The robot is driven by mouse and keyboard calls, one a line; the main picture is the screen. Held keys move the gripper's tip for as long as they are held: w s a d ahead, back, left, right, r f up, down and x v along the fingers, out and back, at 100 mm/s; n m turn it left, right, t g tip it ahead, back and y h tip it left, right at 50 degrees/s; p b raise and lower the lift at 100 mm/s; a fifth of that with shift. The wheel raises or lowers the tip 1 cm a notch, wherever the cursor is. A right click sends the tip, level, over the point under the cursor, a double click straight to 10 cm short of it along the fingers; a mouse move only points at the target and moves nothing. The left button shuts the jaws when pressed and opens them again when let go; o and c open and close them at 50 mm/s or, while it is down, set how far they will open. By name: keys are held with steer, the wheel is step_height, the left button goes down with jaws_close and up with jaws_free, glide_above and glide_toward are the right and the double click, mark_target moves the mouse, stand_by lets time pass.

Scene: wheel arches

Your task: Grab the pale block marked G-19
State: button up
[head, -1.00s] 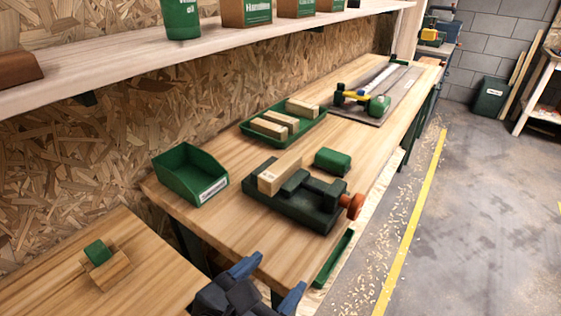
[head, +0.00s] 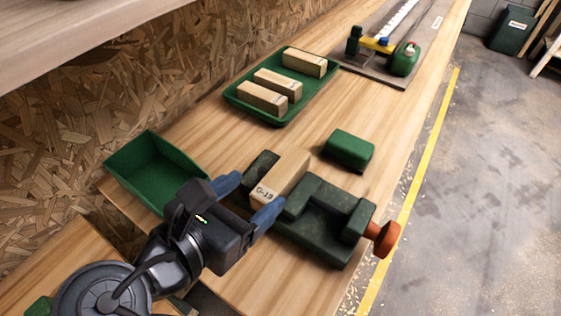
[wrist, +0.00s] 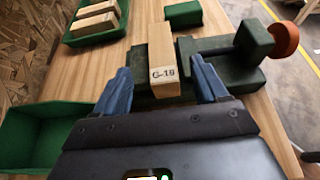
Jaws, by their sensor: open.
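The pale block marked G-19 (head: 281,178) lies in the dark green vise (head: 315,225) on the bench, its marked end facing my gripper. My gripper (head: 247,197) is open, with one blue finger on each side of the block's near end. In the wrist view, the block (wrist: 162,62) shows between the two fingers of my gripper (wrist: 160,88), with a gap on both sides. The label reads G-19 there. Whether the fingertips are level with the block is hard to tell.
A green tray (head: 241,103) with three pale blocks lies behind. A green block (head: 349,149) sits right of the G-19 block. An open green bin (head: 150,170) stands left of my gripper. The vise's orange knob (head: 383,238) sticks out at the bench's front edge.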

mark_target(283, 172)
steer(key=shift+p+x, duration=0.3)
steer(key=shift+x, duration=3.15)
steer(key=shift+s+f, duration=0.1)
steer(key=shift+f, duration=0.05)
steer(key=c, duration=1.1)
